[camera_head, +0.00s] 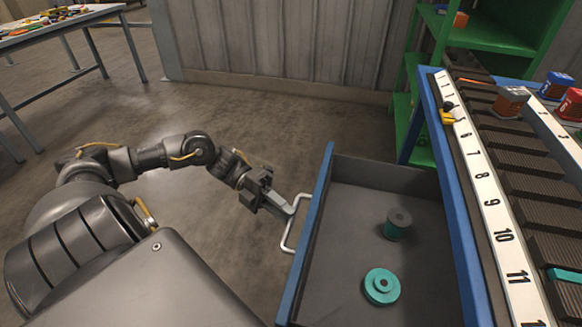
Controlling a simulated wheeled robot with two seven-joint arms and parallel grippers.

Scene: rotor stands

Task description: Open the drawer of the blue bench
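The blue bench (452,205) stands on the right, with a numbered white strip along its top. Its drawer (350,220) is pulled well out to the left, and its grey inside is in plain view. The drawer has a blue front and a pale bar handle (286,244) on the outside. My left gripper (289,209) is at the upper part of the handle, with its fingers close together around the bar. My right gripper is not in view.
A dark teal-based spool (397,224) and a teal flanged disc (382,287) are in the drawer. A green shelf (485,35) stands behind. The floor left of the drawer is clear beyond my arm.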

